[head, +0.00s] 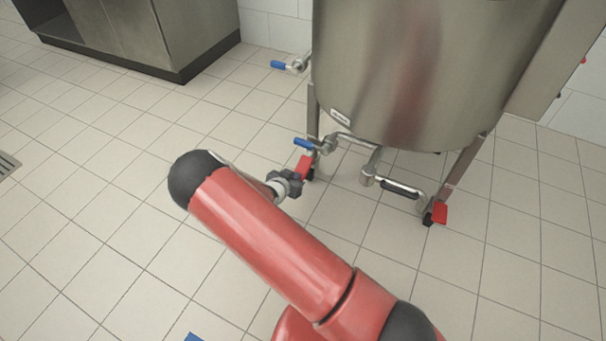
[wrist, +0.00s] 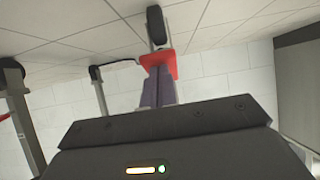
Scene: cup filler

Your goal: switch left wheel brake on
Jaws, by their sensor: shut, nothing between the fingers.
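The left wheel brake is a red pedal (head: 304,166) on the tank's left front leg in the head view. In the wrist view a red brake pedal (wrist: 173,62) sits by a dark wheel (wrist: 156,25). My gripper (wrist: 157,72) is shut and empty, its fingertips overlapping the red pedal in the picture. They are at or very close to it; contact cannot be told. In the head view my wrist end is just beside the left brake, and the fingers are hard to make out. The right wheel brake (head: 440,213) is another red pedal on the right front leg.
The steel tank (head: 380,75) stands above the brakes. Pipes with a blue-handled valve (head: 303,143) and a black-handled outlet (head: 400,188) hang low in front. Another blue valve (head: 278,65) juts out left. The tiled floor (head: 110,170) at left is clear.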

